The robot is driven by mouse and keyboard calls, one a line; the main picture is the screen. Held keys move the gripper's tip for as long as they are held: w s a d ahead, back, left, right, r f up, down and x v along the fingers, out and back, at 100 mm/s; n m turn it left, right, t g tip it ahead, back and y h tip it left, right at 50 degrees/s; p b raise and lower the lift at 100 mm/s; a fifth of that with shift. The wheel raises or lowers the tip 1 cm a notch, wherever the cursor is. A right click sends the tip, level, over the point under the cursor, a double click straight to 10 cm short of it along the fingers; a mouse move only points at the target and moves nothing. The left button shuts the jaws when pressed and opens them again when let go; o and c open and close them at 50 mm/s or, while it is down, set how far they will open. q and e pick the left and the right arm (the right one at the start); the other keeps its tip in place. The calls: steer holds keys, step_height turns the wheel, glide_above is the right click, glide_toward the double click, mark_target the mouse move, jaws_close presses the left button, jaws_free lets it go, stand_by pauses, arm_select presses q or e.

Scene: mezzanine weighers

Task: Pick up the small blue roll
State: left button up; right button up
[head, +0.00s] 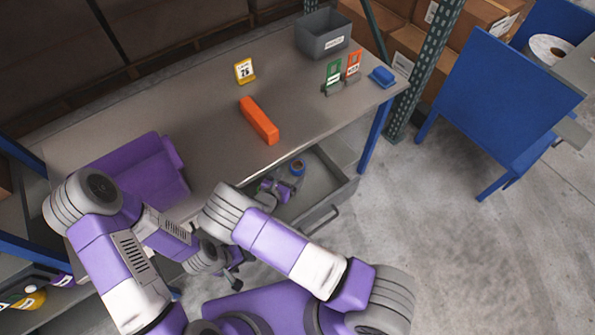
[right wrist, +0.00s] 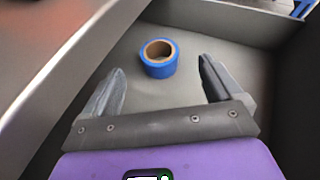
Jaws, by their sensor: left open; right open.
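The small blue roll (head: 297,168) lies flat in the open grey drawer (head: 338,184) under the workbench. In the right wrist view the roll (right wrist: 160,67) is a ring of blue tape with a brown core, resting on the drawer floor. My right gripper (head: 283,183) is inside the drawer, open and empty. In the right wrist view the right gripper's fingers (right wrist: 163,82) are spread, with the roll just beyond their tips and roughly centred between them. My left gripper (head: 234,279) is open in front of the bench, well away from the roll and partly hidden by my arms.
On the bench top (head: 200,110) are a purple bin (head: 140,172), an orange block (head: 259,121), a yellow number card (head: 244,71), green and orange cards, a blue box (head: 382,77) and a grey bin (head: 323,35). The drawer walls close in around my right gripper.

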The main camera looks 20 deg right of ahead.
mark_target(295, 169)
steer(key=shift+a+f+m, duration=0.3)
steer(key=shift+a, duration=0.05)
steer(key=shift+w+f, duration=0.15)
steer(key=b+x, duration=0.1)
steer(key=x, duration=0.2)
steer(key=b+x, duration=0.1)
steer(key=x, duration=0.3)
steer(key=shift+d+f, duration=0.1)
steer(key=shift+d, duration=0.2)
steer(key=c, duration=1.2)
